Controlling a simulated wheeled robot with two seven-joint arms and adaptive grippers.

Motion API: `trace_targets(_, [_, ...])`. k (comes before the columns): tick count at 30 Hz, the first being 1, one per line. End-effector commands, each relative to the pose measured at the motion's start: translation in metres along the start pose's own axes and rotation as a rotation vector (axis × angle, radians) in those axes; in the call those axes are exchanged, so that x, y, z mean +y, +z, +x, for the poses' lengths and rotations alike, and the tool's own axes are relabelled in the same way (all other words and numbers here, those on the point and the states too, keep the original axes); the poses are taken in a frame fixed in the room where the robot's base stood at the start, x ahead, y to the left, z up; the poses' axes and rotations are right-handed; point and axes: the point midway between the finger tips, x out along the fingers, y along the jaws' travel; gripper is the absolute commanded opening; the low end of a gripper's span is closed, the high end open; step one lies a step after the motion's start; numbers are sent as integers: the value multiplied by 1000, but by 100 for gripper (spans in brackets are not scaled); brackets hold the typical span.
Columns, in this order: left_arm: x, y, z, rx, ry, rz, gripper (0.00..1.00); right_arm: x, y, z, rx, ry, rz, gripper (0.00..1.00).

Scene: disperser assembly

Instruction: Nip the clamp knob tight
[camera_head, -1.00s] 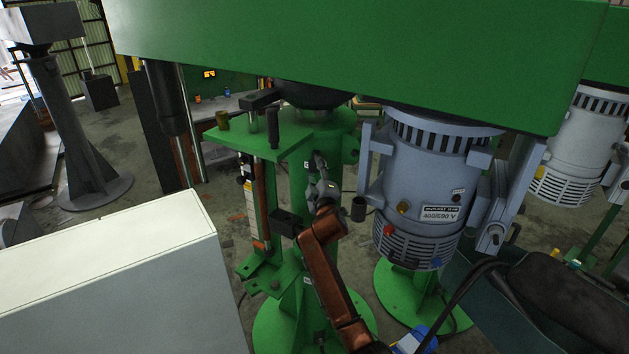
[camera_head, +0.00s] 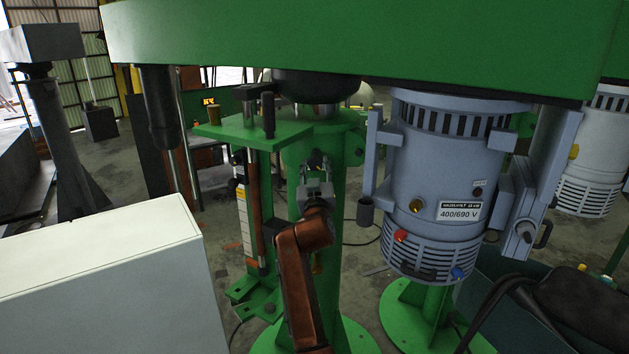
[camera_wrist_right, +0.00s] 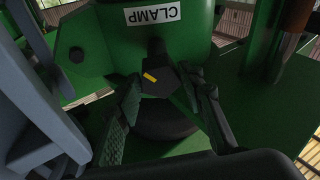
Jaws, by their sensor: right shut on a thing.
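The dark clamp knob (camera_wrist_right: 158,84) with a yellow mark sits below the white CLAMP label (camera_wrist_right: 153,14) on the green column in the right wrist view. My right gripper (camera_wrist_right: 165,92) has a finger on either side of the knob and is shut on it. In the head view, my right gripper (camera_head: 317,183) is at the front of the green column (camera_head: 331,240), and its fingers largely hide the knob. My left gripper is not in view.
A grey-blue motor (camera_head: 445,180) hangs close to the right of my right arm. A green beam (camera_head: 360,45) spans the top. A green bracket plate (camera_head: 250,133) juts out left of the column. A pale cabinet (camera_head: 105,270) fills the lower left.

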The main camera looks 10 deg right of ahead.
Motion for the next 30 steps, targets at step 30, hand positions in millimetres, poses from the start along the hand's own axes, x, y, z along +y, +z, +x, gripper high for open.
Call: trace_targets(30, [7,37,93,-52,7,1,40,-8,6,0,-12,143,663,11])
